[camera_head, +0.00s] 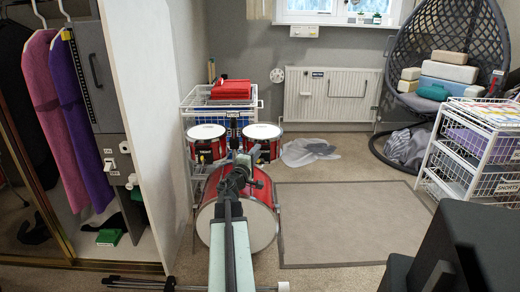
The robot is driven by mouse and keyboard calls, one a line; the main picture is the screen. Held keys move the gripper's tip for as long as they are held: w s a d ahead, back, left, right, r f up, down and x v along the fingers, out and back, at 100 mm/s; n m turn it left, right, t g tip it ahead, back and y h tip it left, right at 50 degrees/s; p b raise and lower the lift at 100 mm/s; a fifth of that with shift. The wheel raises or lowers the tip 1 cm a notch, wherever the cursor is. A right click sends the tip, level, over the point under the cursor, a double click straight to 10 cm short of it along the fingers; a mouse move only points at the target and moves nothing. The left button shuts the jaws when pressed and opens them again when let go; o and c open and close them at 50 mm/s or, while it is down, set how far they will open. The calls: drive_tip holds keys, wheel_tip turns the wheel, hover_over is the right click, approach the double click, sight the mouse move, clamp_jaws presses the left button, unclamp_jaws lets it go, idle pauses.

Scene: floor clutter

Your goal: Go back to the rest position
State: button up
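My arm reaches forward from the bottom middle of the head view. My gripper (246,158) is at its far end, in front of the red drum kit (277,222), and overlaps the drums in the picture. Its fingers are small and dark against the drums, so I cannot tell whether they are open or shut. I see no object clearly held in it. The arm hides part of the large bass drum.
A grey rug (350,225) lies on open carpet to the right. A grey cloth (307,151) lies before the radiator (331,95). A wire basket rack (470,150) and hanging chair (397,50) stand right. An open wardrobe (150,120) is at left.

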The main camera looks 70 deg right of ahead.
drive_tip(key=shift+a+f, duration=0.1)
drive_tip(key=shift+a, duration=1.1)
